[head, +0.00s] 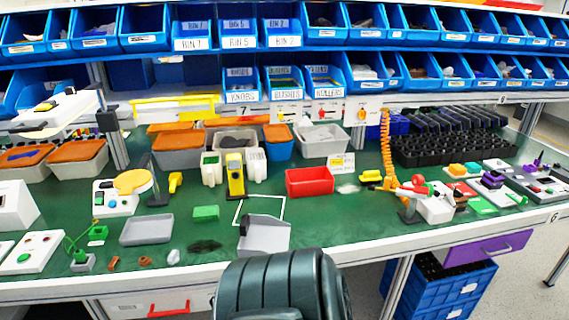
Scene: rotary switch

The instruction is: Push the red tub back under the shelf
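The red tub (310,181) is an open rectangular bin standing upright on the green work surface (330,225), a little right of the middle. It sits in front of the row of tubs under the shelf (440,107). A small yellow-and-white card (341,162) stands just behind its right part. Neither of my grippers shows in the head view, and I see nothing touching the tub.
Behind the tub stand a grey tub (322,141) and a blue tub with an orange lid (279,143). A yellow device (235,177) stands to its left, an orange coiled cord (387,150) to its right. A grey open tray (264,238) lies in front. A dark ribbed shape fills the bottom middle.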

